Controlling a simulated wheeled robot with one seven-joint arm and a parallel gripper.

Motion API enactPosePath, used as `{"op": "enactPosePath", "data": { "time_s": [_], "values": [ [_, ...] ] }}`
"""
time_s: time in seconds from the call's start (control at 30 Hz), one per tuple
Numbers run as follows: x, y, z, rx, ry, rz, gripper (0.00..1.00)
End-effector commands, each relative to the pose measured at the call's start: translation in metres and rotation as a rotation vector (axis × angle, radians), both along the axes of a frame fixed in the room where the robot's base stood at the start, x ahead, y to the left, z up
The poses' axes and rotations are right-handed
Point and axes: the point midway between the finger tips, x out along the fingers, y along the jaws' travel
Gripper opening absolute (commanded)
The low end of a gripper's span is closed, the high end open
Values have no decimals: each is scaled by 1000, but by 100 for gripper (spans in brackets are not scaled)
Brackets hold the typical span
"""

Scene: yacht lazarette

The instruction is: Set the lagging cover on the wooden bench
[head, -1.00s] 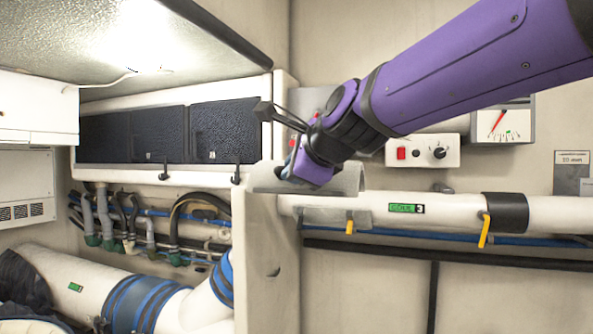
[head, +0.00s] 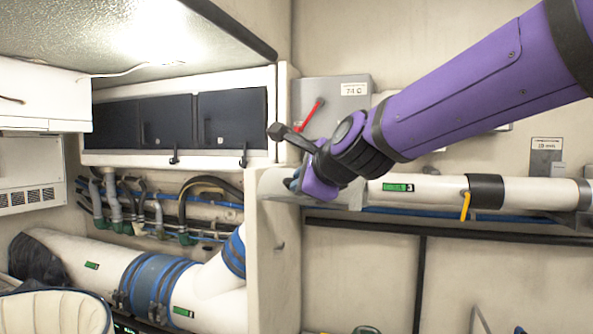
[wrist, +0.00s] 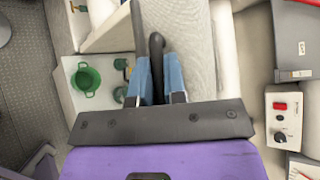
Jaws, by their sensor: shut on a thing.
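The lagging cover is a light grey, curved shell (head: 345,194), partly hidden behind my gripper in the head view. In the wrist view its pale, finely textured surface (wrist: 188,45) runs away from me. My gripper (wrist: 158,85) has blue fingers closed on a black handle (wrist: 156,50) on the cover. In the head view my purple gripper (head: 313,185) is in front of the pipe and beside the white partition edge. I cannot tell whether the cover touches either one. No wooden bench can be made out.
A white pipe (head: 430,189) with a green label, black band and yellow strap runs along the right wall. A white partition (head: 272,270) stands left of it. Hoses and a large duct (head: 70,262) fill the lower left. A green cup-like fitting (wrist: 86,80) lies left of my gripper.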

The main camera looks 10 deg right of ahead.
Motion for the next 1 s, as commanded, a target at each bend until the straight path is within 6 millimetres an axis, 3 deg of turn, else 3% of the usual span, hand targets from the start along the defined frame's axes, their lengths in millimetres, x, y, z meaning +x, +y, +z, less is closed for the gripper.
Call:
{"op": "enactPosePath", "data": {
  "time_s": [0.27,0.7,1.0],
  "values": [
    [19,-21,-54,1,17,-46,0],
    [53,-55,-175,-51,17,-141,0],
    [70,-73,-245,-71,-1,-164,0]
  ]
}}
